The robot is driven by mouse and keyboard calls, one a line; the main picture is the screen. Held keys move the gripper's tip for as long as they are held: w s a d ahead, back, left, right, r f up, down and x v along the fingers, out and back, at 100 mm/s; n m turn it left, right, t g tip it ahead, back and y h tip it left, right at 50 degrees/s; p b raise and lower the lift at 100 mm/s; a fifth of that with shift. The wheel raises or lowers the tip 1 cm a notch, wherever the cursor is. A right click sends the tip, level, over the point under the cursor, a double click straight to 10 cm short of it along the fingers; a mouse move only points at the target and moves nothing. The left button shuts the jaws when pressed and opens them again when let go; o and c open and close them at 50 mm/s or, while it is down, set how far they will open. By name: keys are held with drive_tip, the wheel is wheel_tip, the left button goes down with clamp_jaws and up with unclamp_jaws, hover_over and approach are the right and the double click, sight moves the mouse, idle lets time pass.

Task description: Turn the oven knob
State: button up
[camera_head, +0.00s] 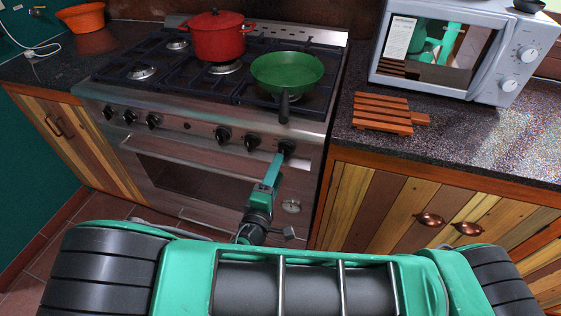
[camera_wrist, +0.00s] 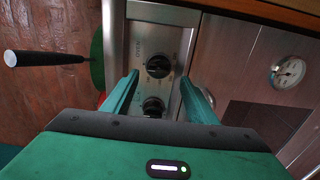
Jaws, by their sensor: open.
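The oven (camera_head: 230,155) has a row of black knobs along its front panel. My gripper (camera_head: 284,152) reaches the right end of that row and hides most of the rightmost knob in the head view. In the wrist view, a black knob (camera_wrist: 158,66) beside small lettering lies between the tips of my open gripper (camera_wrist: 161,78). A second knob (camera_wrist: 153,107) shows closer to the palm, between the fingers. Both fingers stand apart from the upper knob, one on each side, and hold nothing. I cannot tell how close the tips are to the panel in depth.
A green pan (camera_head: 287,69) sits on the stove, its handle (camera_wrist: 45,58) sticking out over the front edge near my gripper. A red pot (camera_head: 218,40) stands behind it. A round dial (camera_wrist: 288,72) is on the oven front. A wooden rack (camera_head: 382,112) and microwave (camera_head: 450,50) are right.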

drive_tip(key=shift+v, duration=2.7)
drive_tip(key=shift+d, duration=0.1)
drive_tip(key=d+r+m+g+h, duration=0.2)
drive_tip(key=d+m+g, duration=0.5)
drive_tip(key=d, duration=0.6)
drive_tip(key=d+r+m+g+h, duration=0.1)
drive_tip(key=d+r+m+g, duration=0.1)
drive_tip(key=d+m+g, duration=0.8)
drive_tip(key=s+d+r+m+y, duration=0.1)
drive_tip(key=s+d+r+y, duration=0.3)
drive_tip(key=s+d+r, duration=0.2)
drive_tip(key=s+d+r+m+y, duration=0.2)
drive_tip(key=s+d+r+y, duration=0.3)
drive_tip(key=s+d, duration=0.6)
wheel_tip(320, 180, up, 3)
drive_tip(key=shift+s+d+f, duration=0.2)
drive_tip(key=shift+s+d, duration=0.1)
drive_tip(key=shift+s, duration=0.15)
